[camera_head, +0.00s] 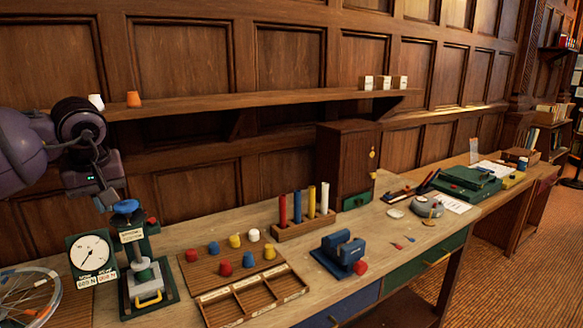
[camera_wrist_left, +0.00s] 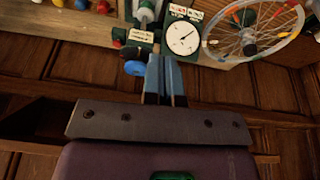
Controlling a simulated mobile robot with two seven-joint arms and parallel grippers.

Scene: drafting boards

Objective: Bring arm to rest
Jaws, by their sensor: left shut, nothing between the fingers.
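My purple left arm comes in from the left in the head view. Its left gripper (camera_head: 110,197) is shut and empty, just behind and above the blue knob (camera_head: 125,206) of a dark green press. In the left wrist view the blue fingers of the left gripper (camera_wrist_left: 163,62) lie together, with the blue knob (camera_wrist_left: 135,68) beside them. Whether the fingers touch the knob I cannot tell. My right gripper is in neither view.
A dial gauge (camera_head: 90,253) and a spoked wheel (camera_head: 28,297) stand left of the press. A wooden peg board (camera_head: 215,285), a cabinet (camera_head: 345,155) and a blue block device (camera_head: 340,253) stand along the bench. A wall shelf (camera_head: 240,102) runs above.

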